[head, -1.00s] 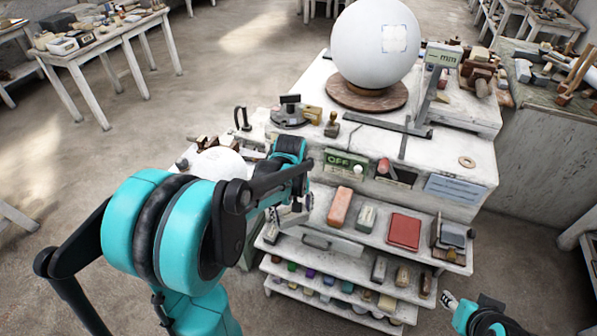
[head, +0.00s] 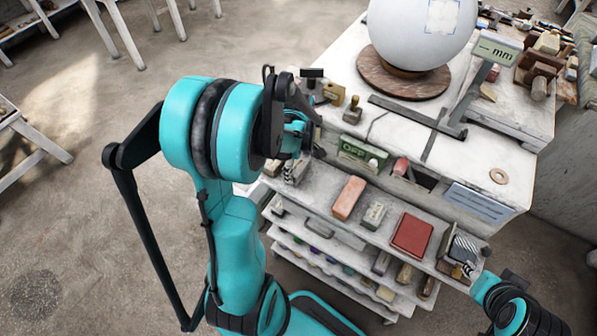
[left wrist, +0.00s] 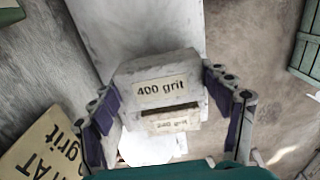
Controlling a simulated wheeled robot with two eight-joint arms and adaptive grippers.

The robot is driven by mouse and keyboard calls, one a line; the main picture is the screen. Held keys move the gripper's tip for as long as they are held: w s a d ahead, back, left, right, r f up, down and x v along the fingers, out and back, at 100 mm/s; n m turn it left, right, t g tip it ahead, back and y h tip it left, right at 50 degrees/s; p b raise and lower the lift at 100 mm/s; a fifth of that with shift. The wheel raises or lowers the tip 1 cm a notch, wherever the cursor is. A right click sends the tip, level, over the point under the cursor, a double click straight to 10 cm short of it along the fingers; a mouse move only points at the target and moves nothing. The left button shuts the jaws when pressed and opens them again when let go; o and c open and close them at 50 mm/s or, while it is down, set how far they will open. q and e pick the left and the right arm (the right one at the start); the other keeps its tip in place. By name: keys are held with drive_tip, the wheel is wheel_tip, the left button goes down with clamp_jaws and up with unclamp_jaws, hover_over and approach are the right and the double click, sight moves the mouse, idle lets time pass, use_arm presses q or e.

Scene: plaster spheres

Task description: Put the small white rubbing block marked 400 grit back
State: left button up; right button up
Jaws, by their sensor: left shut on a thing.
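A small white rubbing block marked 400 grit (left wrist: 160,90) is between the fingers of my left gripper (left wrist: 165,110) in the left wrist view, its label facing the camera. The gripper is shut on it. Just below it in that view is a pale piece with a dark slot and a second, partly legible grit label (left wrist: 172,124). In the head view my left gripper (head: 293,170) is at the left end of the cabinet's upper shelf; the arm hides most of it. My right gripper (head: 470,272) is at the shelf's right end; its finger opening is unclear.
On the upper shelf are a pink block (head: 348,197), a small grey-white block (head: 374,215) and a red block (head: 411,235). A striped block (head: 463,247) stands by my right gripper. A large white sphere (head: 420,25) sits on top. A beige grit card (left wrist: 42,150) lies lower left in the wrist view.

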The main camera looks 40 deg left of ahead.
sight(298, 172)
use_arm(q)
wheel_tip(298, 172, down, 3)
drive_tip(key=shift+r+b, duration=0.15)
drive_tip(key=shift+b, duration=0.2)
drive_tip(key=shift+f, duration=0.2)
drive_tip(key=shift+f, duration=0.15)
drive_tip(key=o, duration=1.2)
drive_tip(key=shift+o, duration=0.2)
